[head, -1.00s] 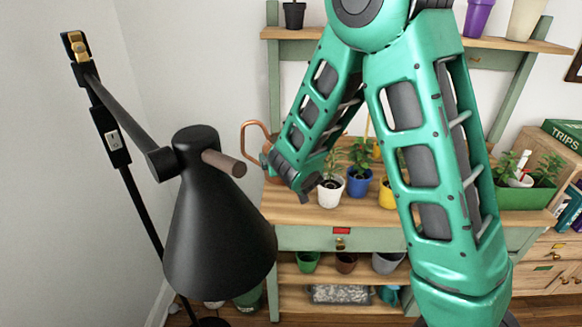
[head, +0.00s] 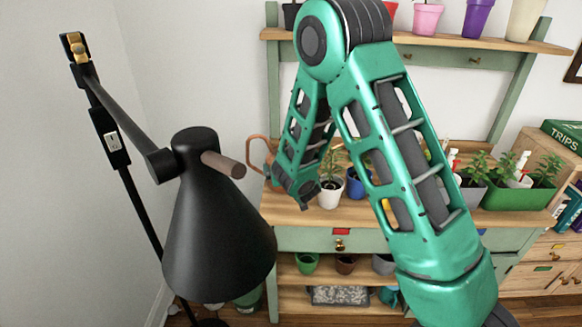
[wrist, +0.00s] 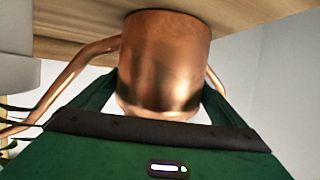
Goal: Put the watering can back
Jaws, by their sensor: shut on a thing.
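The copper watering can (wrist: 165,60) fills the middle of the wrist view, between the two dark green fingers of my gripper (wrist: 160,98). The gripper is shut on its body. A thin copper tube runs off to the left of the body, and a curved copper part shows at its right. The can's end is close to a wooden surface at the top of this view; I cannot tell if they touch. In the head view the can's curved copper part (head: 248,152) shows at the bench's left end; my arm hides most of the body and the fingers.
A white pot with a plant (head: 330,193) and a blue pot (head: 357,186) stand close right of my wrist on the wooden bench (head: 290,213). A black lamp (head: 215,225) stands in the left foreground. A shelf (head: 440,42) with pots is above.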

